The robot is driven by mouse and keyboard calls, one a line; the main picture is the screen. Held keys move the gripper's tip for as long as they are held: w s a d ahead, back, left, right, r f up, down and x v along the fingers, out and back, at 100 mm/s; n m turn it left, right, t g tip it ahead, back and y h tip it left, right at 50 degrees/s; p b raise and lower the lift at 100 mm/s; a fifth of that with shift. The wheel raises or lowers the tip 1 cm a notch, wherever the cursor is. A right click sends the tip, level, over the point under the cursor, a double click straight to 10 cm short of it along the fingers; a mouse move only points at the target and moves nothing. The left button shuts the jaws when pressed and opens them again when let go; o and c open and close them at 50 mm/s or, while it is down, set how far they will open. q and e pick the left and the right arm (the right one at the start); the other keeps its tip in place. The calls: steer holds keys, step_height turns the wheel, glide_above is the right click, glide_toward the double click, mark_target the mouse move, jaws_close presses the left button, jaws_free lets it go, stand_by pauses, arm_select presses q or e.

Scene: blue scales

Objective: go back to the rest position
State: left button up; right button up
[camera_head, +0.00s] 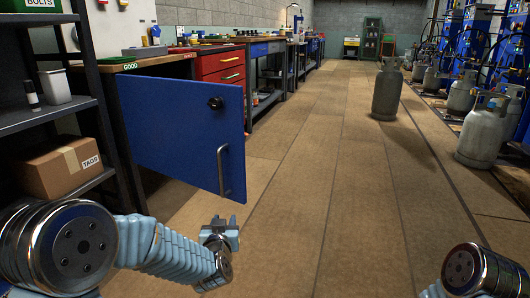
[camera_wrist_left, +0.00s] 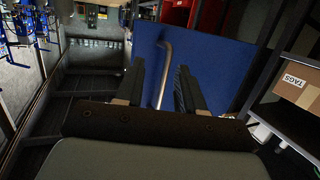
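My left gripper (camera_head: 220,232) is in the lower middle of the head view, just below the handle of an open blue cabinet door. In the left wrist view its two dark fingers (camera_wrist_left: 160,88) stand apart with a gap between them, and nothing is gripped. The metal door handle (camera_head: 223,170) is ahead of the fingers and shows in that gap in the wrist view (camera_wrist_left: 165,75). The blue door (camera_head: 180,125) stands swung out into the aisle. Of my right arm (camera_head: 470,270) only a part shows at the lower right; its gripper is out of view.
A dark shelf rack (camera_head: 95,85) with a cardboard box (camera_head: 62,167) stands close at the left. A red drawer cabinet (camera_head: 222,65) is behind the door. A grey gas cylinder (camera_head: 387,90) stands in the aisle, with several more at the right. The floor (camera_head: 340,200) between is clear.

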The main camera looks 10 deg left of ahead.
arm_select(q)
steer(key=s+d+f+g+h, duration=0.1)
steer(key=s+f+g, duration=0.1)
steer(key=f, duration=0.6)
steer(key=s+f+g+h, duration=0.1)
steer(key=s+f+g, duration=0.15)
steer(key=f, duration=0.45)
steer(key=s+d+f+g+h, duration=0.2)
steer(key=s+f+g, duration=0.3)
steer(key=s+f, duration=0.65)
steer(key=s+d+f+g+h, duration=0.25)
steer(key=s+f+g, duration=0.25)
steer(key=s+f, duration=0.65)
step_height(320, 180, up, 19)
steer(key=s+d+p, duration=0.1)
steer(key=s+p, duration=0.1)
steer(key=p, duration=1.4)
steer(key=shift+s+r, duration=0.15)
steer(key=shift+s, duration=0.05)
